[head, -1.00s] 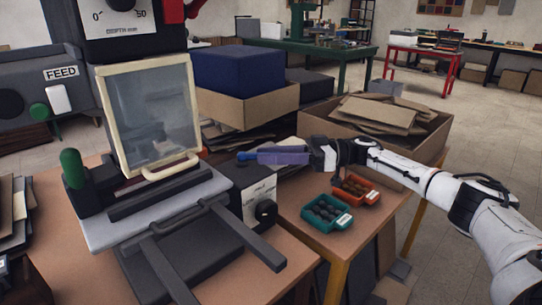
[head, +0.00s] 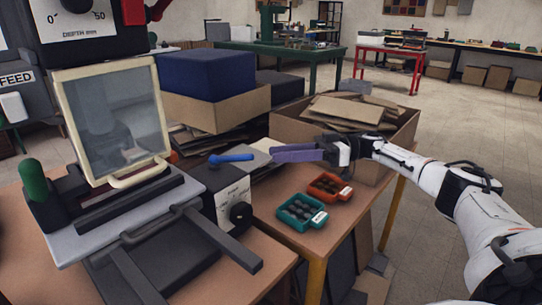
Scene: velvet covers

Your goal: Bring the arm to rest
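My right arm comes in from the right. Its gripper, with purple fingers (head: 296,153), points left above the back of the wooden table. The fingers are seen side-on, so the gap between them cannot be made out. A blue lever handle (head: 232,158) on a dark control box with a white dial plate (head: 236,200) lies just left of the fingertips, with a small gap between in the picture. Nothing shows held in the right gripper. My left gripper is not in view.
A machine with a framed clear guard (head: 112,122) fills the left. A green bin (head: 302,212) and an orange bin (head: 329,187) with small dark parts stand on the table (head: 268,208) below the gripper. An open carton of cardboard (head: 378,150) stands behind the wrist.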

